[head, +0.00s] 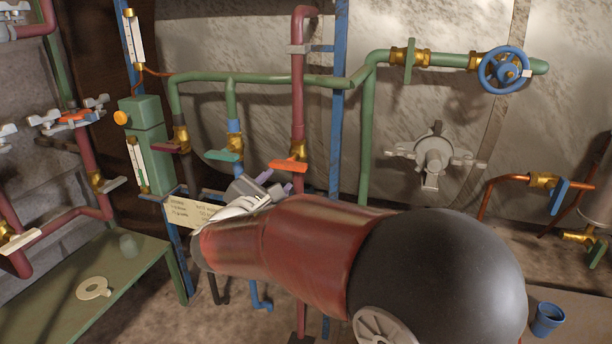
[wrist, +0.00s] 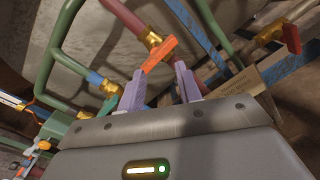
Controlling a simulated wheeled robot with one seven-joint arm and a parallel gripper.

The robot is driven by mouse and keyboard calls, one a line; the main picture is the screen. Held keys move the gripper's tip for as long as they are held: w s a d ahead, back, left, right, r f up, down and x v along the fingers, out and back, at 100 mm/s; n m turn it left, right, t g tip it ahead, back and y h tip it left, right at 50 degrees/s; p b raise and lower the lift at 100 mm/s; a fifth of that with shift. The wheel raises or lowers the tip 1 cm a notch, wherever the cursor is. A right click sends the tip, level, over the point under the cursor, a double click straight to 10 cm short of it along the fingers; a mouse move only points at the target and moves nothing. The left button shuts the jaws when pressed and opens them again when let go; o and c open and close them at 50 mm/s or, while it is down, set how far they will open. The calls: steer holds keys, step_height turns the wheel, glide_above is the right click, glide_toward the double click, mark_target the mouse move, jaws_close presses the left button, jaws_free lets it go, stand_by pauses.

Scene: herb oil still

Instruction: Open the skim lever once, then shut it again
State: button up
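No readable label tells me which lever is the skim lever. In the head view an orange lever (head: 288,166) sits on a brass valve on the dark red vertical pipe. A teal lever (head: 223,155) sits on the blue-ended pipe to its left, and a dark red lever (head: 165,148) is farther left. My gripper (head: 276,182) is just below the orange lever. In the wrist view my gripper (wrist: 161,80) is open, with its purple fingers apart and nothing between them. The orange lever (wrist: 159,54) lies just beyond the fingertips, slanting across the gap.
A label card (head: 192,211) hangs near my gripper; its text is too small to read. A blue handwheel (head: 504,70) and a blue lever (head: 559,196) are to the right. A green table (head: 60,290) with a pale ring stands lower left. A blue cup (head: 547,319) is lower right.

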mark_target(286, 168)
steer(key=w+m+b, duration=0.2)
steer(key=w+m, duration=0.1)
steer(key=w+d+m+b, duration=0.1)
steer(key=w+m+b, duration=0.1)
steer(key=w+m, duration=0.1)
steer(key=w+d+m+b, duration=0.1)
steer(key=w+m+b, duration=0.1)
steer(key=m, duration=0.3)
steer(key=shift+w+d+f+y, duration=0.2)
steer(key=shift+w+d+y, duration=0.1)
steer(key=shift+w, duration=0.15)
steer(key=shift+c, duration=0.2)
